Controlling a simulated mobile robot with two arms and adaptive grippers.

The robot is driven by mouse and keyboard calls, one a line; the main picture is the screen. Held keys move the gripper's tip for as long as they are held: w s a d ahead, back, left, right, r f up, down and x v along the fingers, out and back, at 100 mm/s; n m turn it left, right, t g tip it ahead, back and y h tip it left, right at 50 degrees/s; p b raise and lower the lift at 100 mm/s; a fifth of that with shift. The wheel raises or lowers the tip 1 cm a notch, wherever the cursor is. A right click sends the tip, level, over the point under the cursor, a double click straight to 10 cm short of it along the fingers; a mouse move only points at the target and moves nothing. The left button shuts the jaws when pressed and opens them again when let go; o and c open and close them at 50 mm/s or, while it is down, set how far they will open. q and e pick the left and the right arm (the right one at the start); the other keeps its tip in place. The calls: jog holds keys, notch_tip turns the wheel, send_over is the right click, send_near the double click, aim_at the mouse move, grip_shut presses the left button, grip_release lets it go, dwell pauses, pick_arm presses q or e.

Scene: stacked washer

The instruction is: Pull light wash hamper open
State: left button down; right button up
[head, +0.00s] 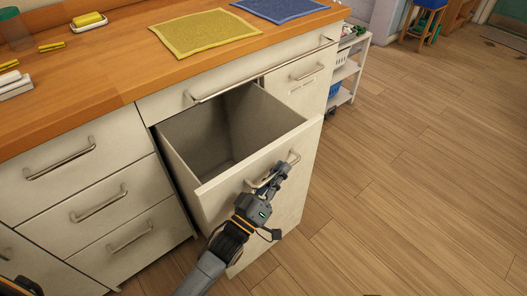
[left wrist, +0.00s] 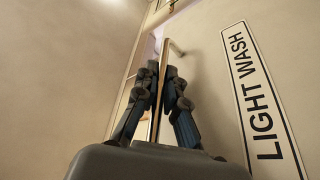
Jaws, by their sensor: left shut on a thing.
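The light wash hamper (head: 298,204) is a cream pull-out bin under the counter, pulled well out so its empty-looking grey inside shows in the head view. Its front panel also shows in the left wrist view (left wrist: 215,60), with a "LIGHT WASH" label (left wrist: 258,100). My left gripper (head: 276,177) is at the top of the front panel, shut on the metal bar handle (head: 292,161). In the left wrist view the fingers (left wrist: 163,85) stand on both sides of the handle. My right gripper is not clearly in view.
Closed drawers (head: 95,205) stand left of the hamper. The wooden counter (head: 120,75) above holds a yellow cloth (head: 205,33), a blue cloth (head: 280,8) and sponges. A white shelf cart (head: 345,72) stands behind at the right. The wooden floor (head: 420,170) at the right is clear.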

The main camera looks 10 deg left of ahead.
pick_arm(q)
jog(key=s+d+p, duration=0.1)
jog(key=s+d, duration=0.7)
jog(key=d, duration=0.2)
jog(key=shift+p, duration=0.4)
pick_arm(e)
notch_tip(320, 180, down, 8)
jog(key=s, duration=0.1)
jog(key=shift+s, duration=0.35)
pick_arm(q)
jog(key=c, duration=1.7)
grip_release()
jog(key=v, duration=1.2)
pick_arm(e)
jog(key=shift+g, duration=0.3)
